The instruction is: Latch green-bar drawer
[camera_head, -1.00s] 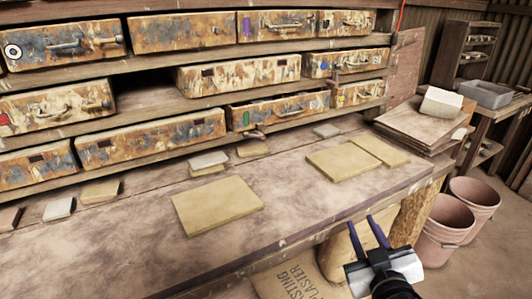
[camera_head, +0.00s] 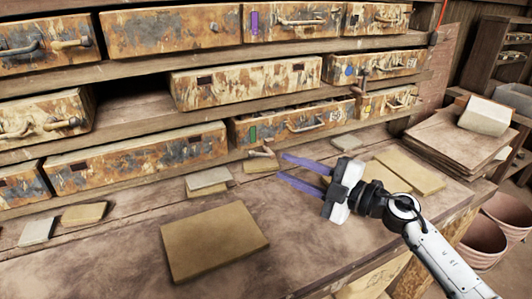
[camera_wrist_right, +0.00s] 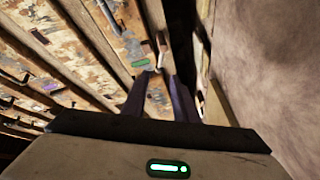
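The green-bar drawer (camera_head: 322,116) is in the lower row at centre, weathered orange and grey, with a green bar (camera_head: 253,134) at its left and a curved metal handle (camera_head: 306,123). I cannot tell whether it is fully in. A small brownish lever (camera_head: 262,152) sits at the shelf edge below it. My right gripper (camera_head: 281,167) is open and empty, its two purple fingers pointing left in front of and below the drawer, apart from the lever. In the right wrist view the fingers (camera_wrist_right: 158,75) point toward the green bar (camera_wrist_right: 140,62). My left gripper is not in view.
Tan tiles lie on the bench, a large one (camera_head: 213,240) in front and others (camera_head: 410,172) behind my right wrist. Grey tiles (camera_head: 208,178) lie near the shelf. Stacked boards (camera_head: 460,140) stand at right.

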